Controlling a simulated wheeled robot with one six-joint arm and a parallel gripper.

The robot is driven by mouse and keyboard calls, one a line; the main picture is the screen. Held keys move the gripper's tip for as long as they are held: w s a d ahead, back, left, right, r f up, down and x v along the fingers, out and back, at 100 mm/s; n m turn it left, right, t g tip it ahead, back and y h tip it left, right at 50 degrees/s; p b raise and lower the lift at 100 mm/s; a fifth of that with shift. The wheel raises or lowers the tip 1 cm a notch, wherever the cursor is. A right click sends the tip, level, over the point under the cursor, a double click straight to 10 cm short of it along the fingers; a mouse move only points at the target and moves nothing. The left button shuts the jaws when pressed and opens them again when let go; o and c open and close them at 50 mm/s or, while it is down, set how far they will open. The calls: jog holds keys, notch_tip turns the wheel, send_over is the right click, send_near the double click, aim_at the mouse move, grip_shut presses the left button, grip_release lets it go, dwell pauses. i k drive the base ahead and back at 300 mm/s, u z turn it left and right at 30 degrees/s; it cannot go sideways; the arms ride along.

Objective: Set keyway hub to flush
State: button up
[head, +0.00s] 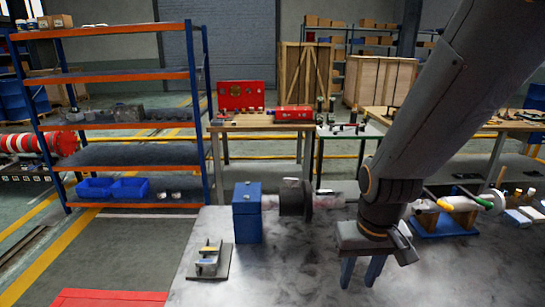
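A dark round hub-like part (295,200), which looks like the keyway hub, stands at the right of a blue block (247,212) on the grey worktable (290,272). A paler grey cylinder, like a shaft end, shows at its right. A small light piece (291,183) lies at the hub's top. I cannot tell from here how the hub sits against the shaft end. My gripper (361,275) points down over the table, right of the hub and nearer to me. Its two blue fingers are apart with nothing seen between them.
A small grey stand (209,263) with yellow and blue pieces is at the table's left. A blue fixture (445,222) with a yellow-handled tool is at the right, partly behind my arm. The table front is clear. A blue-orange shelf (120,130) stands at the back left.

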aim_at(297, 201)
jog(key=k, duration=1)
jog(key=u, duration=0.55)
jog(key=i, duration=0.7)
jog(key=z, duration=1.1)
